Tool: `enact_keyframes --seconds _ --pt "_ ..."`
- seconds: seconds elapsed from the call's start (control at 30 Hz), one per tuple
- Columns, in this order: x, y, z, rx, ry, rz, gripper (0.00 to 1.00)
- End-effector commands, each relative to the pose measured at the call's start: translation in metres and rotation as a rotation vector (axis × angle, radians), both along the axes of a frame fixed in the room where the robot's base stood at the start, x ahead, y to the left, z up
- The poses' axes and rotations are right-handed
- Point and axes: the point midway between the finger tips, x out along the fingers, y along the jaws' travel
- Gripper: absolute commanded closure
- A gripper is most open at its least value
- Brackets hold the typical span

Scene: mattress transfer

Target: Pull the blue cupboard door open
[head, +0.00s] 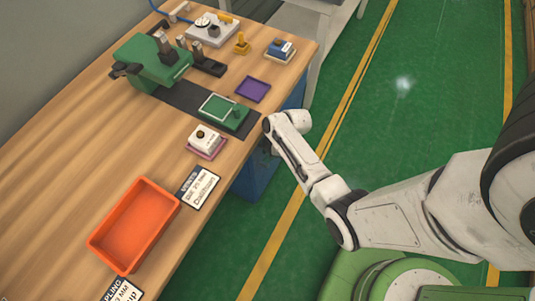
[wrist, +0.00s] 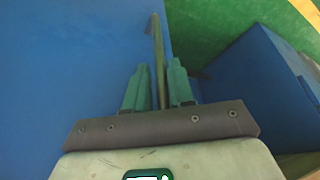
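The blue cupboard shows in the head view as a blue side (head: 256,178) under the workbench edge. In the wrist view a large flat blue door panel (wrist: 75,65) fills the left. A thin, long brownish bar handle (wrist: 157,45) stands along its right part. My gripper (wrist: 159,66) has one green finger on each side of the bar. Narrow gaps show between the bar and the fingertips, so the fingers look open around it. I cannot tell whether the door is ajar. In the head view my arm hides the handle and the fingers.
A second blue block (wrist: 255,85) stands to the right in the wrist view, with green floor (wrist: 210,30) between. The wooden workbench (head: 60,150) carries an orange bin (head: 135,228), a green vise (head: 150,62) and small parts. Green floor (head: 380,110) right of the bench is clear.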

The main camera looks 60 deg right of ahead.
Motion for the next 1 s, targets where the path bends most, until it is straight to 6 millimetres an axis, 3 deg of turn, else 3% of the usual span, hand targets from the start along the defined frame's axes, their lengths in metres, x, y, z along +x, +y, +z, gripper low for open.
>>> enact_keyframes --seconds 0.4,0.63,1.0 --pt "0.0025 0.002 -0.0066 0.0 0.0 0.001 0.77" --pt "0.0023 0.0018 -0.0066 0.0 0.0 0.001 0.99" --pt "0.0022 0.0016 -0.0064 -0.001 0.001 0.0 1.0"
